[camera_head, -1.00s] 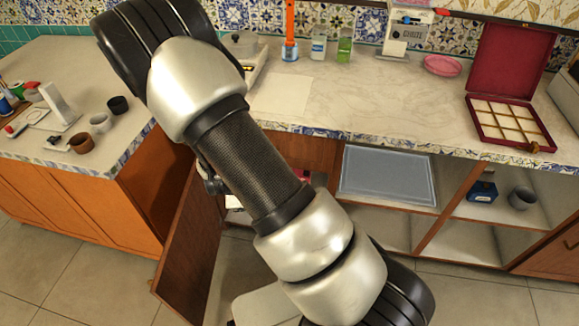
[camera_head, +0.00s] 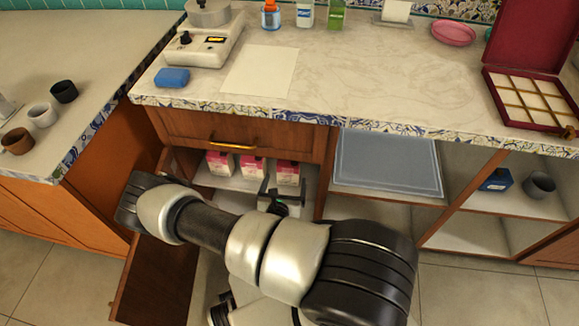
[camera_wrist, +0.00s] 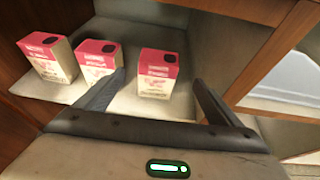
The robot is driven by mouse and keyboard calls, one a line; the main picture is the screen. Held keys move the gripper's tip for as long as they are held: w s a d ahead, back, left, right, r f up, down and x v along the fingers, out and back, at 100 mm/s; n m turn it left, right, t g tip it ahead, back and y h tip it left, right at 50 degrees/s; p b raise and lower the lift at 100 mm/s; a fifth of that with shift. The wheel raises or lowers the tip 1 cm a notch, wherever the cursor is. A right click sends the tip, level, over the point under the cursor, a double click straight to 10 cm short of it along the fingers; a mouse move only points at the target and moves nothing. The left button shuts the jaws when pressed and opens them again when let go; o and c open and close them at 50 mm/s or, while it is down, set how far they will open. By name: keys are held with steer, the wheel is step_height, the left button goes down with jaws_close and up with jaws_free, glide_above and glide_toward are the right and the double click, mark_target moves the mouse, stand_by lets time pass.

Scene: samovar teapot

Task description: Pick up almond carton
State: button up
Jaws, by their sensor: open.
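Three pink-and-white cartons stand upright in a row on a shelf inside the open cabinet: a left one (camera_head: 220,163), a middle one (camera_head: 253,169) and a right one (camera_head: 287,173). The wrist view also shows the left carton (camera_wrist: 48,58), the middle carton (camera_wrist: 97,63) and the right carton (camera_wrist: 157,72). Their labels are too small to read, so I cannot tell which is almond. My gripper (camera_wrist: 160,78) is open and empty, its fingers pointing into the cabinet. The right carton shows between the fingers, apart from the palm. My gripper (camera_head: 285,192) also shows in the head view.
A wooden drawer (camera_head: 235,132) with a brass handle is above the cartons. The open cabinet door (camera_head: 150,285) hangs at the left. A divider stands right of the cartons, beside a shelf with a grey-blue tray (camera_head: 388,163). A blue sponge (camera_head: 172,78) lies on the counter.

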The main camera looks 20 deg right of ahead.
mark_target(288, 169)
steer(key=b+x, duration=0.2)
steer(key=x, duration=0.9)
steer(key=shift+f, duration=0.15)
steer(key=b+x, duration=0.1)
steer(key=x, duration=0.1)
steer(key=f+b+x, duration=0.1)
steer(key=x, duration=0.1)
steer(key=shift+w, duration=0.1)
steer(key=shift+w+d+f, duration=0.1)
steer(key=shift+w+d, duration=0.05)
steer(key=shift+w, duration=0.2)
steer(key=c, duration=1.3)
